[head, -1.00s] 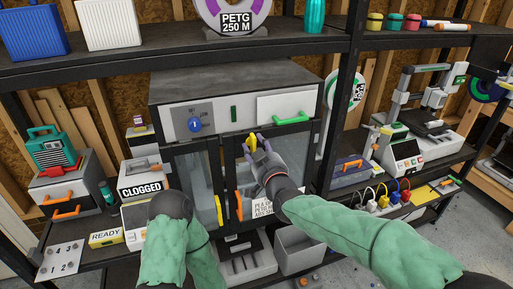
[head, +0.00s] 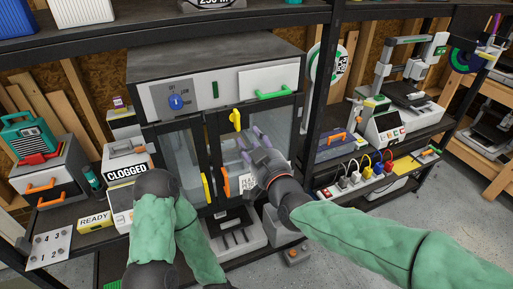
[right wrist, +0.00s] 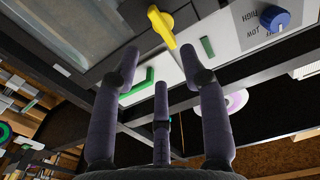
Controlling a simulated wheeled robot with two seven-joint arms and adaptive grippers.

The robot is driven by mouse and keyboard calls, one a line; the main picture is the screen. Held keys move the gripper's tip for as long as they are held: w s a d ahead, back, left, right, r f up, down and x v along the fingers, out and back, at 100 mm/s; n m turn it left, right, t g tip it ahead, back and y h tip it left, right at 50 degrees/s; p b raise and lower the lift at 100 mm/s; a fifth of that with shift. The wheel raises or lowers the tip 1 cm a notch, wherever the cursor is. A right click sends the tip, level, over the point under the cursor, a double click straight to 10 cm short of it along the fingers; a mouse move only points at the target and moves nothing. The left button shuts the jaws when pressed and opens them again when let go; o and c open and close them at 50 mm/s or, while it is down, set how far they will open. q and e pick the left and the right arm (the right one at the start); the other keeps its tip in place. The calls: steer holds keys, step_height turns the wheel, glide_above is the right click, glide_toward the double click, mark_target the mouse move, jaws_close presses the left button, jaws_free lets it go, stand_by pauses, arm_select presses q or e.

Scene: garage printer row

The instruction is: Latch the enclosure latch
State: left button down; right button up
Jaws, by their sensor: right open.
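The enclosure (head: 205,52) is a dark box with glass doors and a light control panel. Its yellow latch (head: 235,119) sits at the top of the door frame, just under the panel, and looks roughly upright in the head view. The latch also shows at the top of the right wrist view (right wrist: 161,26). My right gripper (head: 246,142) is open and empty, just below and right of the latch, with a small gap. In the right wrist view its spread fingers (right wrist: 159,62) point toward the latch. The doors look closed. My left gripper is out of the picture; only that arm shows.
A blue knob (head: 176,102) and a green handle (head: 273,94) are on the panel above. Orange (head: 225,181) and yellow (head: 206,188) handles are on the doors. A black shelf post (head: 318,95) stands right of the enclosure.

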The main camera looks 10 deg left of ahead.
steer(key=shift+v, duration=1.25)
steer(key=d+f+m+g+h, duration=0.15)
steer(key=d+f, duration=0.25)
steer(key=f, duration=0.7)
steer(key=d+f+m+g+h+p, duration=0.1)
steer(key=d+f+g+h, duration=0.2)
steer(key=f, duration=0.9)
steer(key=d+f+m+g+h, duration=0.1)
steer(key=d+f+m+g, duration=0.15)
steer(key=d+f, duration=0.6)
steer(key=s+d+f+m+g, duration=0.2)
steer(key=s+f+g, duration=0.1)
steer(key=s+f, duration=0.7)
steer(key=s+d+f+m+g+p, duration=0.1)
steer(key=s+f+g, duration=0.3)
steer(key=s+f, duration=0.7)
steer(key=shift+s+d+f+m+g, duration=0.3)
steer(key=shift+s+d+m, duration=0.25)
steer(key=shift+d, duration=0.35)
steer(key=shift+h, duration=0.25)
steer(key=shift+c, duration=0.5)
